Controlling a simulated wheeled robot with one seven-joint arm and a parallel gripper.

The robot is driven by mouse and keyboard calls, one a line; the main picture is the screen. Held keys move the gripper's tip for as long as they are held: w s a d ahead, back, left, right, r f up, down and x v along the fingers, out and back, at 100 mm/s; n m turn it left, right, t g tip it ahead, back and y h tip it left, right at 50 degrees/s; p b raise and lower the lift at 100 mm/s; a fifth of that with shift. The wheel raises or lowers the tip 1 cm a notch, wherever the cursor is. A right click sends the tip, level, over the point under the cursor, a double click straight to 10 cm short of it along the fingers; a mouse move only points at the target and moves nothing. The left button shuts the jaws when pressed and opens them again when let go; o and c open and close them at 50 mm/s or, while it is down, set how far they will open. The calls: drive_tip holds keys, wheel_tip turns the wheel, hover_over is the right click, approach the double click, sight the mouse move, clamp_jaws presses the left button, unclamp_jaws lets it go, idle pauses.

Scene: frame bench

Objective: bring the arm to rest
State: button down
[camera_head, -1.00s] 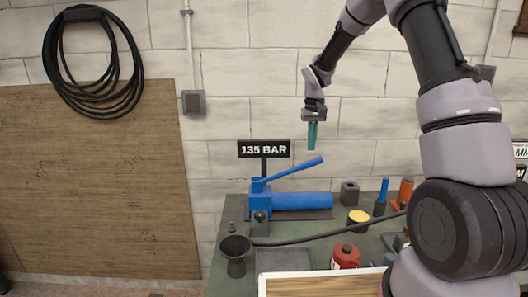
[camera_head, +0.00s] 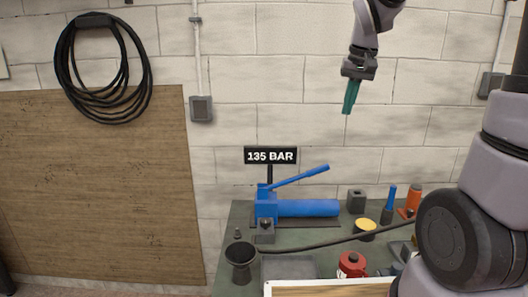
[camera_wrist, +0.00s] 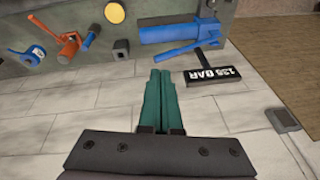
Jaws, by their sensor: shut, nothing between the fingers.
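My gripper (camera_head: 350,97) hangs in the air in front of the block wall, above the bench and to the upper right of the blue pump. Its green fingers point down and slightly left in the head view. In the wrist view, the two green fingers (camera_wrist: 159,100) lie side by side, shut with nothing between them. My arm reaches up out of the top of the head view and comes back down to the gripper. The gripper touches nothing.
The bench (camera_head: 240,222) holds a blue hand pump (camera_head: 308,208), a 135 BAR sign (camera_head: 270,156), a dark cup (camera_head: 240,262), a red can (camera_head: 351,264), a yellow-topped pot (camera_head: 365,226) and several tools. A coiled black hose (camera_head: 66,70) hangs at left. The air around my gripper is clear.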

drive_tip(key=s+d+r+m+t, duration=0.1)
drive_tip(key=s+r+t, duration=0.1)
drive_tip(key=s, duration=0.6)
drive_tip(key=s+r+m+t+y, duration=0.1)
drive_tip(key=s+r, duration=0.1)
drive_tip(key=s, duration=0.7)
drive_tip(key=shift+s+d+r+t, duration=0.25)
drive_tip(key=shift+s+d+t, duration=0.05)
drive_tip(key=shift+d+t, duration=0.1)
idle(5.9)
